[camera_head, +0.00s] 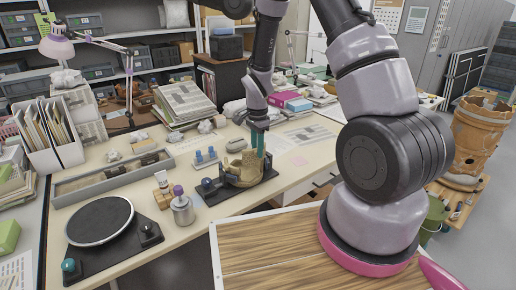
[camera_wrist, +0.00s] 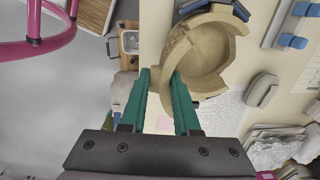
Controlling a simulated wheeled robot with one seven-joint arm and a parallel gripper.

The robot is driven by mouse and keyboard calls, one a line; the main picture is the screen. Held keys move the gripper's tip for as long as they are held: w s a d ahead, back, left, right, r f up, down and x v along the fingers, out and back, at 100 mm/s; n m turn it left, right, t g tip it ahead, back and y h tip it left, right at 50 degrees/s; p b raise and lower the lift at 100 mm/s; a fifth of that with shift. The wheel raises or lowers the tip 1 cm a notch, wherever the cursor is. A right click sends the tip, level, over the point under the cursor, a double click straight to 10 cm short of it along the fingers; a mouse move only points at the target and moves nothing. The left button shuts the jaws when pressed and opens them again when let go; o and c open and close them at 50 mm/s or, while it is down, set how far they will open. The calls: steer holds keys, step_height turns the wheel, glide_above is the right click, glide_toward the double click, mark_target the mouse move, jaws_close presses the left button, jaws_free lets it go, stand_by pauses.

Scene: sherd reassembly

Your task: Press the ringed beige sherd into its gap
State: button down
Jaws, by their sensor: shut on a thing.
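The beige pot (camera_head: 240,172) is partly built and sits in a dark holder (camera_head: 215,192) on the desk. In the wrist view the pot (camera_wrist: 212,62) shows as an open bowl with a thick, stepped rim. My gripper (camera_head: 259,150) is at the pot's right side, its teal fingers pointing down. In the wrist view my gripper (camera_wrist: 161,76) is shut on a beige sherd (camera_wrist: 163,78) at the pot's near left edge. The sherd appears to meet or overlap the pot wall; I cannot tell whether it is seated. No ring marking is clear, and the fingers hide part of the sherd.
A turntable (camera_head: 100,221) stands at front left, and a metal bottle (camera_head: 182,208) is left of the holder. A long grey tray (camera_head: 110,178) lies behind them. A blue-topped block (camera_head: 205,158) stands behind the pot. Papers (camera_head: 300,137) lie to the right.

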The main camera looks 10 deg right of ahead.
mark_target(256, 163)
steer(key=shift+a+f, duration=0.1)
steer(key=shift+f, duration=3.55)
steer(key=shift+w+f, duration=0.25)
steer(key=shift+f, duration=0.05)
steer(key=shift+a, duration=0.1)
steer(key=shift+w+a+f, duration=0.1)
steer(key=shift+w, duration=0.25)
steer(key=shift+f, duration=0.4)
steer(key=c, duration=0.6)
jaws_free()
steer(key=shift+o, duration=0.2)
step_height(256, 163, up, 11)
steer(key=shift+s+f, duration=0.1)
